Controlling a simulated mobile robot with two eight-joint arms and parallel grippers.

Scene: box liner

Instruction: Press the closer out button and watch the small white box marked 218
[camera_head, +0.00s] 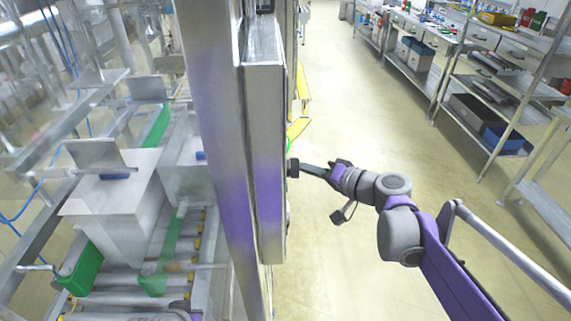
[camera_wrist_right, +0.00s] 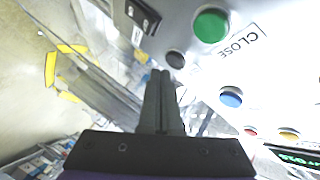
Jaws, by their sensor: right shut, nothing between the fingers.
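My right gripper (camera_head: 306,168) reaches from the right to the face of the control panel (camera_head: 265,150), which is seen nearly edge-on. Its narrow fingers are shut and empty. In the right wrist view the fingertips (camera_wrist_right: 161,74) end just below and left of a small black button (camera_wrist_right: 175,60); I cannot tell whether they touch. A large green button (camera_wrist_right: 211,25) sits above, with the label CLOSE (camera_wrist_right: 240,53) beside it. A dark display with green digits (camera_wrist_right: 295,157) is cut off at lower right; I cannot read 218. My left gripper is not in view.
The panel also has a blue button (camera_wrist_right: 231,97), a red button (camera_wrist_right: 250,130) and a yellow button (camera_wrist_right: 289,134). Left of the panel, a white box (camera_head: 115,205) stands on a roller conveyor with green side pieces. Shelving (camera_head: 490,90) lines the right; the floor between is clear.

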